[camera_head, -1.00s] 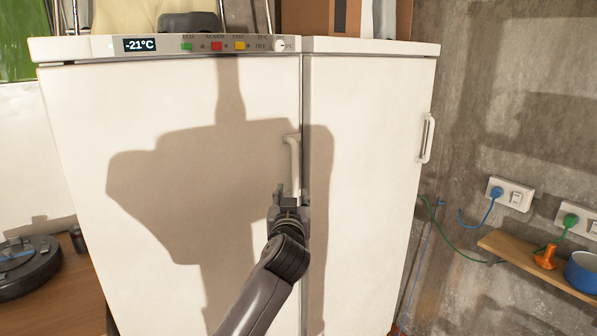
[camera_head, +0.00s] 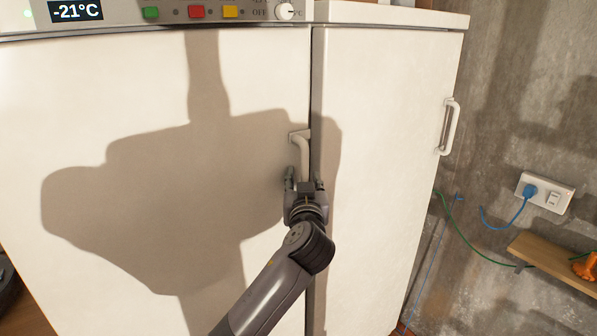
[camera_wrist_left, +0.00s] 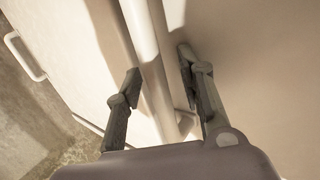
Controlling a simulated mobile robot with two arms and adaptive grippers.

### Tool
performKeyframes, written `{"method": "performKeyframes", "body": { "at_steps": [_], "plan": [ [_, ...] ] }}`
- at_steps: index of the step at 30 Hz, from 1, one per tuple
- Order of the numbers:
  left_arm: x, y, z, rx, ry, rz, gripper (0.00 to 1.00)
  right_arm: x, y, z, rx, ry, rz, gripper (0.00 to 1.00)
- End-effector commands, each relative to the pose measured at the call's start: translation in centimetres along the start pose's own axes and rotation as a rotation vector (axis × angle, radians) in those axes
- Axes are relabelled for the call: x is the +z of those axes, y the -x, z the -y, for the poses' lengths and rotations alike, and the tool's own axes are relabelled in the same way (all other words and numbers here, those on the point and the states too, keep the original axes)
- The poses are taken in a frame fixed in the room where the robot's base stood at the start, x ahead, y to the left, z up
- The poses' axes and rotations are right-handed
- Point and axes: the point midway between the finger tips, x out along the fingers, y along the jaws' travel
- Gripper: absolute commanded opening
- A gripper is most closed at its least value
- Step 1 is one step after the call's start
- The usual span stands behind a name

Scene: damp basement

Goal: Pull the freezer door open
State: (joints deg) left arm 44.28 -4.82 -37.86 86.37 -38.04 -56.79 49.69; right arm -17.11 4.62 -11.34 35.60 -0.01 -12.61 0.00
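The freezer door (camera_head: 120,110) is the wide white left panel under the -21°C display, and it looks shut. Its white vertical handle (camera_head: 302,147) is at the door's right edge. My left gripper (camera_head: 304,177) is at the lower part of this handle, one finger on each side. In the left wrist view the handle bar (camera_wrist_left: 144,32) runs between the two fingers of my left gripper (camera_wrist_left: 158,66). The fingers are apart, with gaps to the bar. My right gripper is not in view.
A second white door (camera_head: 380,150) with its own handle (camera_head: 450,126) stands to the right. Beyond it are a concrete wall, a socket (camera_head: 545,193) with a blue plug, loose cables and a wooden shelf (camera_head: 555,262). A dark round object (camera_head: 8,285) shows at the left edge.

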Motion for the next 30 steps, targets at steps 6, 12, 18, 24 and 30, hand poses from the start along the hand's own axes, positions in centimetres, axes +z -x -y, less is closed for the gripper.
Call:
{"method": "performKeyframes", "body": {
  "at_steps": [6,12,18,24,30],
  "plan": [
    [-0.02,0.15,-0.23,0.000,0.000,0.000,0.36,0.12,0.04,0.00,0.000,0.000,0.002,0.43],
    [-0.02,0.14,-0.21,0.000,0.000,0.000,0.33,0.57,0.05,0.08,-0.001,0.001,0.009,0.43],
    [-0.02,0.13,-0.19,0.000,0.000,0.000,0.20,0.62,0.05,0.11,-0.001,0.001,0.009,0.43],
    [-0.02,0.13,-0.19,0.000,0.000,0.000,0.06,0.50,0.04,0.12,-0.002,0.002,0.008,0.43],
    [-0.02,0.13,-0.19,0.000,0.000,0.000,0.00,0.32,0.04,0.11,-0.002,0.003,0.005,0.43]
  ]
}}
